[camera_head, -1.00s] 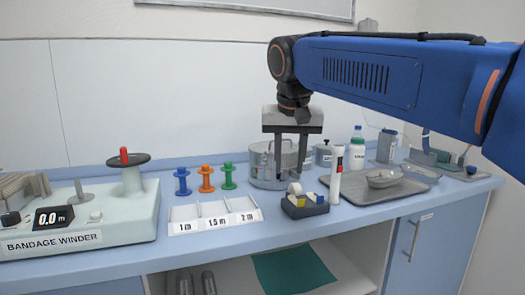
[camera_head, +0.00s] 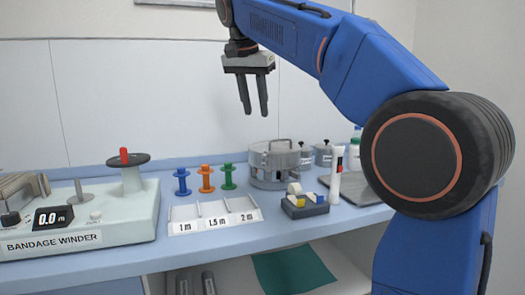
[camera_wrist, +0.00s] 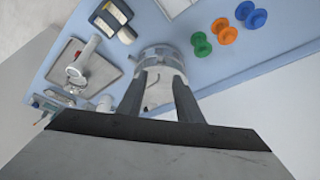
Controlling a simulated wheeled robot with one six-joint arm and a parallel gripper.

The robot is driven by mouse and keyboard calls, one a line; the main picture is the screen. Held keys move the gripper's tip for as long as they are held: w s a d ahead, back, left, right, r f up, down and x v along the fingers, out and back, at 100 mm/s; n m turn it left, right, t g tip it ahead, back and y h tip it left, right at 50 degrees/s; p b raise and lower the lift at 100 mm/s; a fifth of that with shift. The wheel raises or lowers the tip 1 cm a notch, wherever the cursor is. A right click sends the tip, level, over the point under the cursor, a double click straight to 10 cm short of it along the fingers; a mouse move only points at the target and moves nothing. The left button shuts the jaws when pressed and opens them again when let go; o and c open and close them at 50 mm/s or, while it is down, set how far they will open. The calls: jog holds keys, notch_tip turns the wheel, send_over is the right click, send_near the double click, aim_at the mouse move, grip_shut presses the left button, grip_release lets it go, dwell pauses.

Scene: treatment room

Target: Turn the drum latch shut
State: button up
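The steel drum (camera_head: 275,168) stands on the counter right of the spools. It has a lid with a handle on top, and dark openings show in its side wall. I cannot make out its latch or how it is turned. My gripper (camera_head: 256,112) hangs in the air above and a little left of the drum, fingers pointing down, apart and empty. In the wrist view the drum (camera_wrist: 160,54) shows beyond the fingertips (camera_wrist: 159,76), with clear space between them.
Blue, orange and green spools (camera_head: 206,180) and a white sorting tray (camera_head: 215,221) stand left of the drum. A dark tape holder (camera_head: 304,207) and a white marker-like tube (camera_head: 336,180) stand in front right. Metal pots (camera_head: 323,155) are behind. The bandage winder (camera_head: 80,225) is far left.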

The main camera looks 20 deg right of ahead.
send_near(264, 160)
jog(key=x, duration=0.5)
jog(key=shift+s+f, duration=0.2)
jog(key=shift+f, duration=0.05)
grip_shut()
